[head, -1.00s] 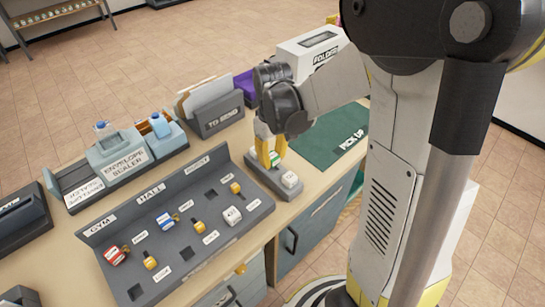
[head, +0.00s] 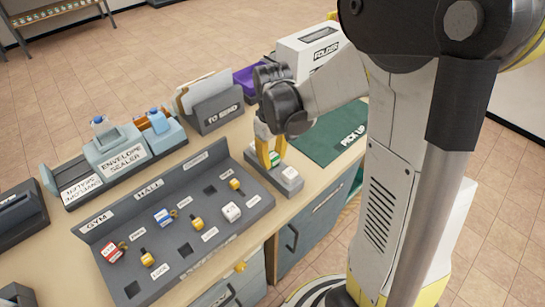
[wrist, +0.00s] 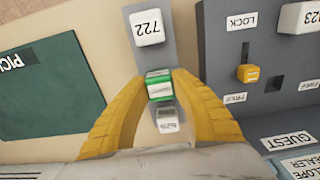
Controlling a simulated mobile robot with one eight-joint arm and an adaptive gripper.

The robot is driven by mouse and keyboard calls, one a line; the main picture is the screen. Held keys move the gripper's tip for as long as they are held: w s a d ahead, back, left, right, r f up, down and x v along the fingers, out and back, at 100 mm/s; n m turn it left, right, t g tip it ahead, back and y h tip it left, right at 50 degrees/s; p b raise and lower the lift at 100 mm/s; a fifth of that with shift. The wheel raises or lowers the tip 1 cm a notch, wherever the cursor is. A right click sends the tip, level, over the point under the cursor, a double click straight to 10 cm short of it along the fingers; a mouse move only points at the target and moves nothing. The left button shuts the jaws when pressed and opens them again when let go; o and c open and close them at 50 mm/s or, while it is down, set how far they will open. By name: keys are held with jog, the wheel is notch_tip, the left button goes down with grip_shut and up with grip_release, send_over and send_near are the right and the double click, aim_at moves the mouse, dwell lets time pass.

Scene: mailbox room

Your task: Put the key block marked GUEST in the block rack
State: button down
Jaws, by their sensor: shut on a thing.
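The block rack (head: 266,175) is a small grey stand on the counter beside the key board. It also shows in the wrist view (wrist: 155,57). My gripper (head: 271,160) points down over the rack, its yellow fingers shut on a green-and-white block (wrist: 159,86). The block's marking is not readable, so I cannot confirm it says GUEST. The block is at the rack; whether it is fully seated is hidden. A white block marked 722 (wrist: 147,28) sits at one end of the rack. A small pale block (wrist: 167,119) shows on the other side of the green one.
The grey key board (head: 160,235) labelled GYM, HALL and GUEST holds red, blue, white and yellow pieces and some empty holes. A green PICK UP mat (head: 325,140), a TO SEND holder (head: 220,115) and an envelope sealer (head: 122,155) stand nearby.

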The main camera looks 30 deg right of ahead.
jog(key=shift+f, duration=0.3)
jog(key=c, duration=1.1)
grip_release()
notch_tip(320, 180, up, 7)
jog(key=p, duration=0.5)
jog(key=shift+r, duration=0.1)
jog(key=s+a+r+m+t, duration=0.1)
jog(key=s+a+r+t, duration=0.1)
jog(key=s+r, duration=0.3)
jog(key=s+a+r+m+t, duration=0.2)
jog(key=s+a+r+t, duration=0.1)
jog(key=s+r+t, duration=0.2)
jog(key=shift+s+a+r+b, duration=0.3)
jog(key=shift+s+r, duration=0.35)
jog(key=shift+s, duration=0.05)
